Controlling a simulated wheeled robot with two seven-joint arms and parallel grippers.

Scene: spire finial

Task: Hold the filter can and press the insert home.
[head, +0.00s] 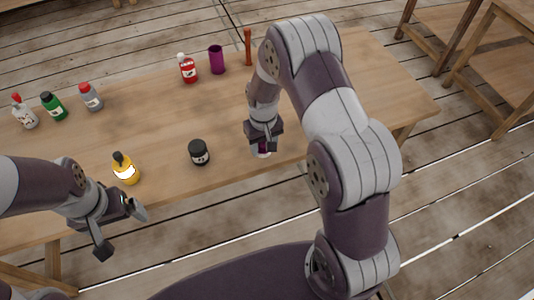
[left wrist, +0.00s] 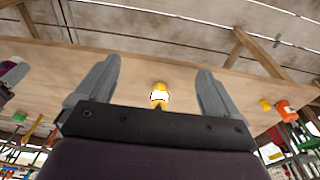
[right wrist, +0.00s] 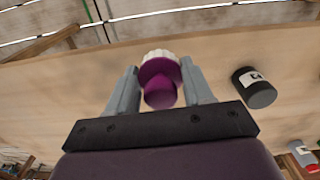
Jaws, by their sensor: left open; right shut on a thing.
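My right gripper (head: 264,145) is shut on a purple piece (right wrist: 160,88) near the front edge of the table. A white ribbed part (right wrist: 158,56) shows at the far end of the purple piece, beyond the fingertips; in the head view the white part is lowest, at the tabletop. I cannot tell which is can and which is insert, or how far one sits in the other. My left gripper (head: 122,226) is open and empty, off the table's front edge. In the left wrist view a yellow bottle (left wrist: 160,96) shows between its fingers, some way beyond them.
The yellow bottle (head: 125,168) and a black jar (head: 199,152) stand on the wooden table (head: 160,130) left of my right gripper. Several bottles stand at the back left. A red bottle (head: 187,68), a purple cup (head: 216,60) and an orange-brown post (head: 248,46) stand at the back.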

